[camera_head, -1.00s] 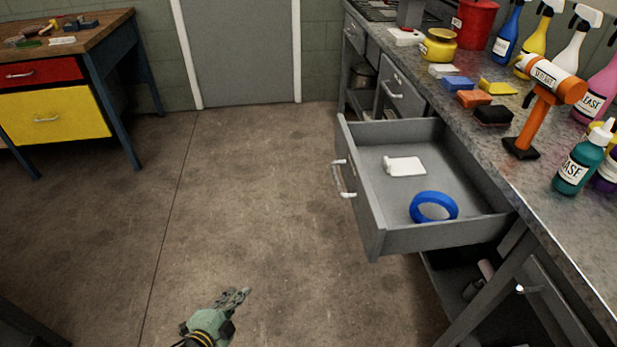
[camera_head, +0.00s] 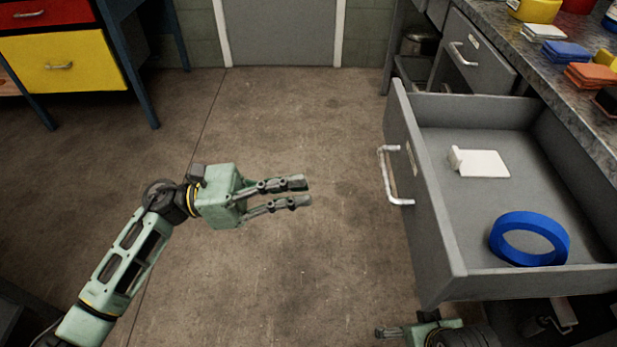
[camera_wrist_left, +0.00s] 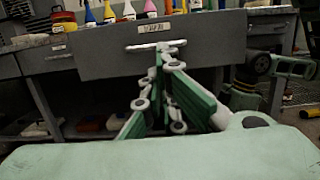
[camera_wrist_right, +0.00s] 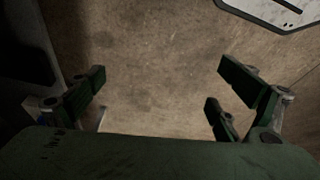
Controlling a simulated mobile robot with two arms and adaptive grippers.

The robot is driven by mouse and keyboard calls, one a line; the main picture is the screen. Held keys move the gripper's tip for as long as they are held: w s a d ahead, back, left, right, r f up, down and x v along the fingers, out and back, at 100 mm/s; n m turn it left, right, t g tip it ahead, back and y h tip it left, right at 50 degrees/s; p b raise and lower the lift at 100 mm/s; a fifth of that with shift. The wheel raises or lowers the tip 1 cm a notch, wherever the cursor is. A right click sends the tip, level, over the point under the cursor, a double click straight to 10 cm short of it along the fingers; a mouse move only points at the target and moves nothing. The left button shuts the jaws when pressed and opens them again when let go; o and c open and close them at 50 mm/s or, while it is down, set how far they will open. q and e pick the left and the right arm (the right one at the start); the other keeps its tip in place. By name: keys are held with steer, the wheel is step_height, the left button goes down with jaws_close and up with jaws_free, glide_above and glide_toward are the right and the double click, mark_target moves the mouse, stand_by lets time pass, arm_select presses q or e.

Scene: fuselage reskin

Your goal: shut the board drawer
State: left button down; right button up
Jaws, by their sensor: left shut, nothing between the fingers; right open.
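The grey board drawer (camera_head: 440,235) stands pulled out from the bench at the right of the head view. Its pale bar handle (camera_head: 393,177) is on the front panel, facing left. A white piece (camera_head: 482,163) and a blue tape roll (camera_head: 530,240) lie inside. My left gripper (camera_head: 302,193) points right toward the drawer front, apart from the handle, with its fingers shut and empty. In the left wrist view the drawer front (camera_wrist_left: 205,50) and handle (camera_wrist_left: 156,45) appear beyond the fingertips. My right gripper (camera_wrist_right: 158,88) is open and empty above the floor; it shows only partly below the drawer in the head view.
The bench top (camera_head: 540,55) carries sponges and bottles at the upper right. A workbench with a yellow drawer (camera_head: 62,66) stands at the far left. The floor between is clear.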

arm_select(q)
steer(key=d+r+p, duration=0.1)
steer(key=d+r, duration=0.1)
steer(key=d, duration=1)
steer(key=shift+w, duration=0.35)
arm_select(e)
steer(key=x, duration=0.5)
steer(key=shift+s+f, duration=0.1)
steer(key=shift+s, duration=0.25)
arm_select(q)
steer(key=shift+r, duration=0.1)
